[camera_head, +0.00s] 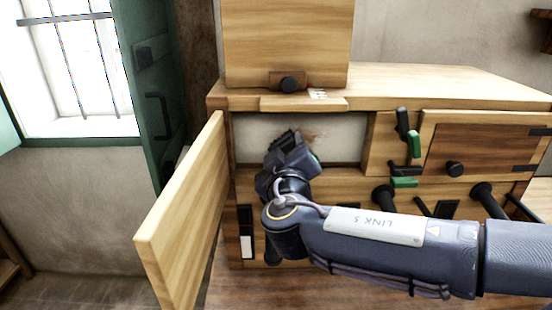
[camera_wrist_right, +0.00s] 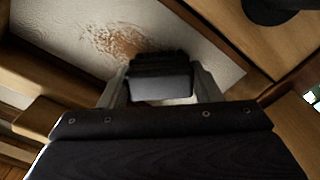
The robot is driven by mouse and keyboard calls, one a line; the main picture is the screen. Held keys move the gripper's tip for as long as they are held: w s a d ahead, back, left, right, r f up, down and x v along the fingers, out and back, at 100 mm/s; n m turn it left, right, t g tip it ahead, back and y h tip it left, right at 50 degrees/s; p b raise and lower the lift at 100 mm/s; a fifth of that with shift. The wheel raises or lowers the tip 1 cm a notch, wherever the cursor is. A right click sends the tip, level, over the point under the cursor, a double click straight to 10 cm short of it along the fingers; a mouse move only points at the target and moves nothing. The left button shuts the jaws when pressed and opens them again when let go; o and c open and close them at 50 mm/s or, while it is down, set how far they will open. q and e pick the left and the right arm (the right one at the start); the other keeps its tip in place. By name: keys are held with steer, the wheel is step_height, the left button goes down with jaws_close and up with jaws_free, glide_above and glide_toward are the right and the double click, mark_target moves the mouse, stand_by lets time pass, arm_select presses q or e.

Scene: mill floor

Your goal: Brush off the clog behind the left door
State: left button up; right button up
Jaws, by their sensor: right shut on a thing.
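The left door (camera_head: 185,215) of the wooden cabinet stands open, swung out toward me. Behind it is a pale panel (camera_head: 345,135) in a recess. The clog (camera_wrist_right: 118,42) is a patch of brown specks on this panel in the right wrist view. In the head view only a faint brown smudge (camera_head: 311,136) shows beside my gripper. My right gripper (camera_head: 287,154) is at the opening, shut on a dark brush (camera_wrist_right: 160,75). The brush is just in front of the clog's lower edge and covers part of it. I cannot tell whether it touches the panel. My left gripper is not in view.
The right door (camera_head: 485,150) of the cabinet is closed. Black and green handles (camera_head: 414,145) stick out beside the opening, with dark knobs below. A wooden box (camera_head: 287,40) stands on top. A green shutter (camera_head: 150,90) and barred window are at the left.

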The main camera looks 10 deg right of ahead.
steer(key=shift+s+d+f+b, duration=0.1)
steer(key=shift+d+f+b, duration=0.05)
steer(key=shift+d+b, duration=0.6)
steer(key=shift+s+d+b, duration=0.1)
steer(key=shift+d+b, duration=0.45)
steer(key=shift+d, duration=0.15)
steer(key=shift+d+r, duration=0.2)
steer(key=shift+d, duration=0.1)
steer(key=shift+s+d+f+b, duration=0.15)
steer(key=shift+d+b, duration=0.65)
steer(key=shift+b, duration=0.05)
steer(key=shift+s+d+b, duration=0.2)
steer(key=shift+d+b, duration=0.35)
steer(key=shift+d, duration=0.4)
steer(key=shift+s+d+b, duration=0.1)
steer(key=shift+d+b, duration=0.3)
steer(key=shift+d, duration=0.1)
steer(key=shift+s+d+b, duration=0.25)
steer(key=shift+d+b, duration=0.35)
steer(key=shift+d, duration=0.55)
steer(key=shift+b, duration=0.45)
steer(key=shift+w+a+b, duration=0.25)
steer(key=shift+a+b, duration=0.45)
steer(key=shift+a, duration=0.5)
steer(key=shift+w+a, duration=0.1)
steer(key=shift+a, duration=0.55)
